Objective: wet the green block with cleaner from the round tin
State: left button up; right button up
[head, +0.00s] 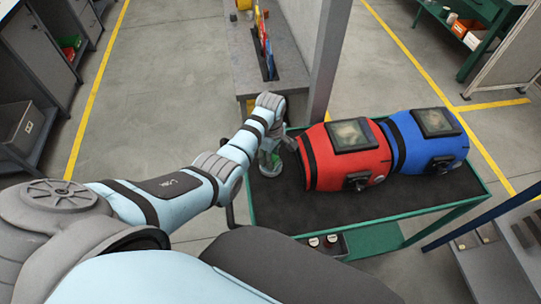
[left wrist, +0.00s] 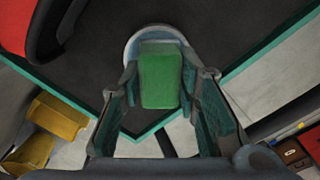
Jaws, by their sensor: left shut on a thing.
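The green block (left wrist: 160,78) is held between the fingers of my left gripper (left wrist: 158,95) in the left wrist view. The round tin (left wrist: 133,47) lies just beyond the block, its pale rim showing around the block's far end. In the head view my left gripper (head: 270,147) points down over the tin (head: 271,172) at the left end of the cart top. A little of the green block (head: 271,162) shows there at the tin's mouth. I cannot tell whether the block touches the cleaner, which is hidden. My right gripper is not in view.
Red (head: 346,155) and blue (head: 425,141) machines stand on the dark-topped green cart (head: 345,210), right of the tin. A grey post (head: 328,55) rises behind the cart. The cart's front strip is clear. Yellow boxes (left wrist: 45,130) show beyond the cart edge.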

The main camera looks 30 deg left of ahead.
pick_arm(q)
jog(key=shift+r+p, duration=1.55)
jog(key=shift+p, duration=0.25)
jog(key=shift+r+p, duration=0.3)
jog(key=shift+r, duration=1.65)
jog(key=shift+f, duration=0.1)
